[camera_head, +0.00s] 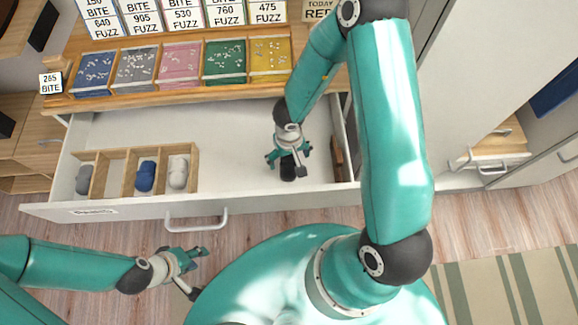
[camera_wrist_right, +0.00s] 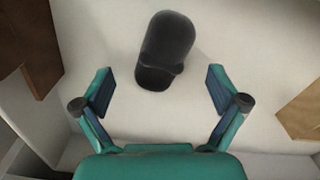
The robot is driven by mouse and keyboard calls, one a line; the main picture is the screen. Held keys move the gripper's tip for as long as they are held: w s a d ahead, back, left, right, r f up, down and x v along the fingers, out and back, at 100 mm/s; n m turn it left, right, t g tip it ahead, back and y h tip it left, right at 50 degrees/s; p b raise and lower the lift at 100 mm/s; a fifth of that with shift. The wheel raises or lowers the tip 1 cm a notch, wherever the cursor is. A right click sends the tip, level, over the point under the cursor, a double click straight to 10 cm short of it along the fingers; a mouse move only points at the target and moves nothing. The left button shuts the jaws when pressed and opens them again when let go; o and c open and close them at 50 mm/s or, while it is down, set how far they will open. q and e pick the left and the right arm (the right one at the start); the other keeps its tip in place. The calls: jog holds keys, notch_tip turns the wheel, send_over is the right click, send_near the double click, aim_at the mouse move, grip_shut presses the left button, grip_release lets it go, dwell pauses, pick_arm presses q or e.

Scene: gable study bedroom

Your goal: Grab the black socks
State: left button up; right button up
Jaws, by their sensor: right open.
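The black socks (camera_head: 288,172) lie as a rolled bundle on the white floor of the open drawer (camera_head: 235,150), right of its middle. In the right wrist view the black socks (camera_wrist_right: 165,50) sit ahead of the fingertips, near the top middle. My right gripper (camera_head: 288,160) is above them in the head view and hides part of them. Its fingers (camera_wrist_right: 162,92) are open, spread to either side, with nothing between them.
A wooden divider (camera_head: 116,153) at the drawer's left holds grey (camera_head: 84,179), blue (camera_head: 146,175) and beige socks (camera_head: 179,171). A brown wooden item (camera_head: 337,158) stands by the drawer's right side. A sorting tray (camera_head: 160,92) with coloured compartments is behind. The drawer's middle is clear.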

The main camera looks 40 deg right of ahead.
aim_at(289, 162)
notch_tip(289, 162, down, 3)
jog(key=shift+a+f+b, duration=0.1)
jog(key=shift+b, duration=0.65)
jog(key=c, duration=1.3)
